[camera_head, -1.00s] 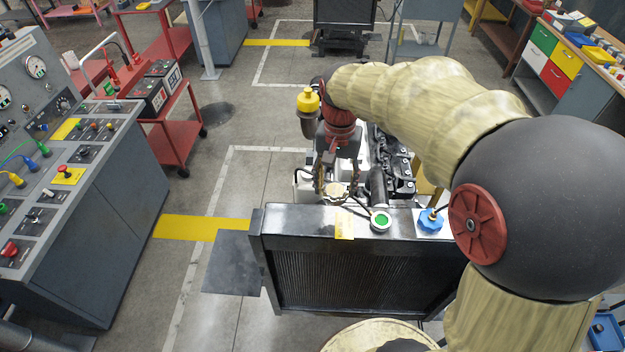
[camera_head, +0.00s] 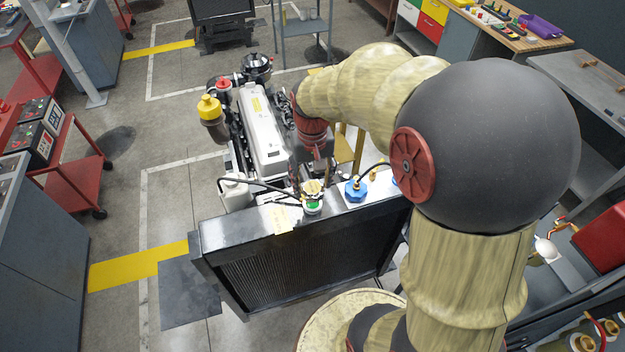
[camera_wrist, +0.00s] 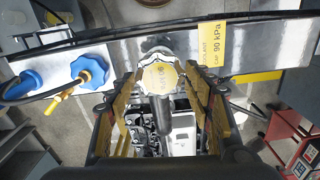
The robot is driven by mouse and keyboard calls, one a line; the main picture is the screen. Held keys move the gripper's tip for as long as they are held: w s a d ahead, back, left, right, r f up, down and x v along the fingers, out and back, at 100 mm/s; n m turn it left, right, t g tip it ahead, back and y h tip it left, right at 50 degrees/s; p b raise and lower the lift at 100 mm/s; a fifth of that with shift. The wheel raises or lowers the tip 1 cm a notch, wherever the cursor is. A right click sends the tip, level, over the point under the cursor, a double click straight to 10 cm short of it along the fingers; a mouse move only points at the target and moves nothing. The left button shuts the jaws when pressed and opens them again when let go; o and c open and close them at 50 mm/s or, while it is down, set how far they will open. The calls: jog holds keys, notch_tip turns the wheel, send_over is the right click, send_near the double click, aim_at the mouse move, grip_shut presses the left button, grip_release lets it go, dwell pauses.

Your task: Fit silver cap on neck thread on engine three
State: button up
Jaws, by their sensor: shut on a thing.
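My gripper (camera_wrist: 158,90) is shut on a silver cap (camera_wrist: 158,77) with a yellowish top label; its fingers stand either side of the cap. In the head view the gripper (camera_head: 312,186) is just behind and above the neck (camera_head: 313,208), a pale ring with green inside on top of the black radiator (camera_head: 290,262). The cap (camera_head: 313,187) looks apart from the neck, but the height gap is unclear. In the wrist view the cap partly hides a silvery round part (camera_wrist: 156,45) that seems to be the neck. The thread cannot be made out.
A blue cap (camera_head: 356,191) stands on the radiator top right of the neck. A yellow label (camera_head: 282,219) lies left of it. A black hose (camera_head: 245,183) runs close by. The engine (camera_head: 262,130) is behind the radiator. Open floor lies to the left.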

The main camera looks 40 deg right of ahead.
aim_at(312, 187)
jog(key=shift+f+b, duration=1.35)
jog(key=shift+f, duration=0.95)
jog(key=shift+f+b, duration=0.55)
jog(key=shift+f, duration=0.2)
jog(key=m, duration=0.5)
jog(key=shift+f, duration=0.15)
jog(key=m, duration=0.6)
jog(key=shift+f, duration=0.1)
jog(key=m, duration=0.5)
jog(key=shift+f+m, duration=0.1)
jog(key=shift+m, duration=0.2)
jog(key=m, duration=0.5)
jog(key=shift+s, duration=0.1)
jog(key=o, duration=1.3)
jog(key=shift+f, duration=0.1)
jog(key=shift+c, duration=0.2)
jog(key=o, duration=0.5)
